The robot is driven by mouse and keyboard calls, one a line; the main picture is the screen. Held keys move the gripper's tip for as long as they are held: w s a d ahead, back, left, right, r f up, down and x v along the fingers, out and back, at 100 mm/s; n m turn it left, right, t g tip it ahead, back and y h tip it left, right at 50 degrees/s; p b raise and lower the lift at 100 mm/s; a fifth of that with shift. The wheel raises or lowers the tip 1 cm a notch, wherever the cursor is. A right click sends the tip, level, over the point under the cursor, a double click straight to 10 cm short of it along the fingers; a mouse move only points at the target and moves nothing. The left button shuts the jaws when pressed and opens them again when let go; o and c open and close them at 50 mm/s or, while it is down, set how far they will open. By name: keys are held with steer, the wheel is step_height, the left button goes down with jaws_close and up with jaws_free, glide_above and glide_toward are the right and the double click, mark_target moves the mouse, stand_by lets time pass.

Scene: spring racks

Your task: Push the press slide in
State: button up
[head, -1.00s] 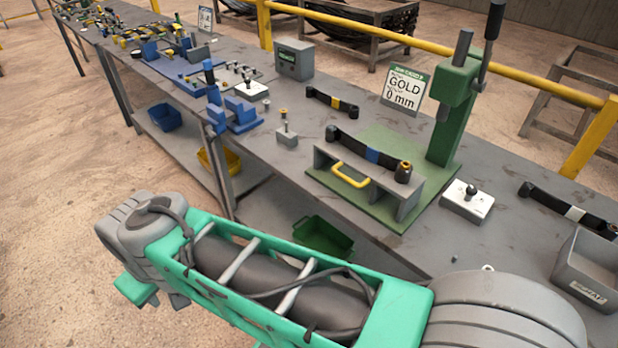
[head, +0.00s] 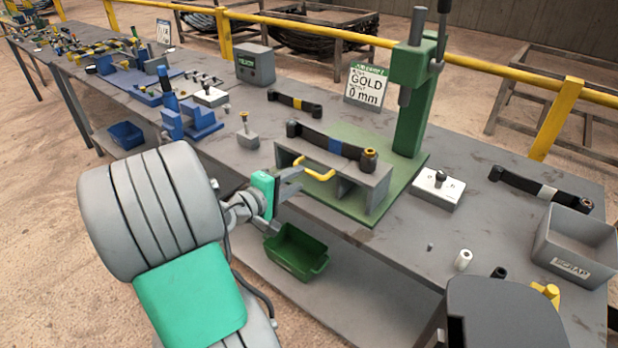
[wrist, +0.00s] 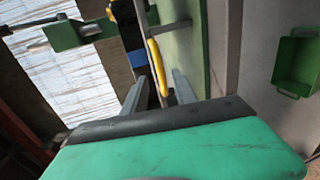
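The press slide (head: 378,192) is a grey block on a green base plate, with a yellow bar handle (head: 319,172) on its near side. A dark spring leaf (head: 325,143) with a blue band and a round end bush lies on top. The green press column (head: 413,115) stands behind, its ram above the plate. My gripper (head: 293,182) is open at the left part of the handle. In the wrist view my gripper (wrist: 160,88) has its two fingers apart, with the yellow handle (wrist: 157,66) lined up between them. I cannot tell whether they touch it.
A white control box (head: 437,189) and a grey scrap bin (head: 580,247) stand to the right. A small grey block with a pin (head: 246,137) is at the left. A green bin (head: 296,252) sits below the bench top. A sign (head: 367,86) reads GOLD 0 mm.

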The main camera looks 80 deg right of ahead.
mark_target(308, 173)
steer(key=x, duration=0.6)
steer(key=shift+s+d+f, duration=0.1)
steer(key=shift+d, duration=0.15)
steer(key=shift+c, duration=0.2)
jaws_close()
stand_by(0.8)
